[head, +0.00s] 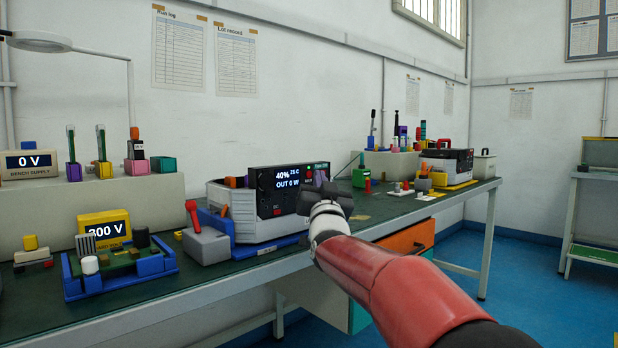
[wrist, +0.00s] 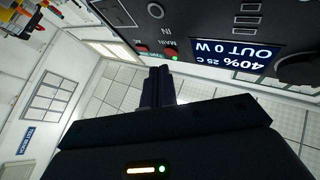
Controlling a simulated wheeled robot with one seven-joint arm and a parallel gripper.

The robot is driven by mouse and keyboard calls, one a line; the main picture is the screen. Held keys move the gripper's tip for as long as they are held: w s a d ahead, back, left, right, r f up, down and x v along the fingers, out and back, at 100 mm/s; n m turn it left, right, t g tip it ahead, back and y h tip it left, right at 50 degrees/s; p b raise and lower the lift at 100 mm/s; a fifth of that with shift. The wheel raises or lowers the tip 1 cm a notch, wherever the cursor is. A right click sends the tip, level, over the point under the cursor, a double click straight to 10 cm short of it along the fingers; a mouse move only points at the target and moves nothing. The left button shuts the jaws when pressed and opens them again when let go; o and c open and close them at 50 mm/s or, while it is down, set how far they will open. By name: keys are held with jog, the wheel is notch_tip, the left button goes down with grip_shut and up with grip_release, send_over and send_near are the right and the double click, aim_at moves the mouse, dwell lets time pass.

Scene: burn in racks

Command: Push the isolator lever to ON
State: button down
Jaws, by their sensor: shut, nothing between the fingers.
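A red-handled lever (head: 192,211) rises from a grey box (head: 206,246) on the bench, left of the rack unit, tilted a little left. It looks like the isolator lever; no ON or OFF marking is legible. The rack unit (head: 262,192) has a black front with a display reading 40%, 25 C, OUT 0 W. My gripper (head: 320,183) is shut and empty, in front of the right end of that panel, well right of the lever. In the wrist view my fingers (wrist: 158,85) are together beside the panel (wrist: 205,30); the lever is out of that view.
A blue tray (head: 120,283) with parts and a yellow 300 V meter (head: 104,228) stand left of the lever. A 0 V bench supply (head: 29,164) sits on the raised shelf. The bench front edge before the unit is clear.

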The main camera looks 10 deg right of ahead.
jog(key=shift+s+d+b, duration=0.55)
jog(key=shift+s+b, duration=0.25)
jog(key=shift+s+d+b, duration=0.5)
jog(key=shift+s+b, duration=0.25)
jog(key=shift+s, duration=0.05)
jog(key=shift+s+d+b, duration=0.55)
jog(key=shift+s+b, duration=0.25)
jog(key=s+d+b, duration=0.2)
jog(key=s+d, duration=0.2)
jog(key=s, duration=0.2)
jog(key=shift+s+d, duration=0.25)
jog(key=shift+s, duration=0.05)
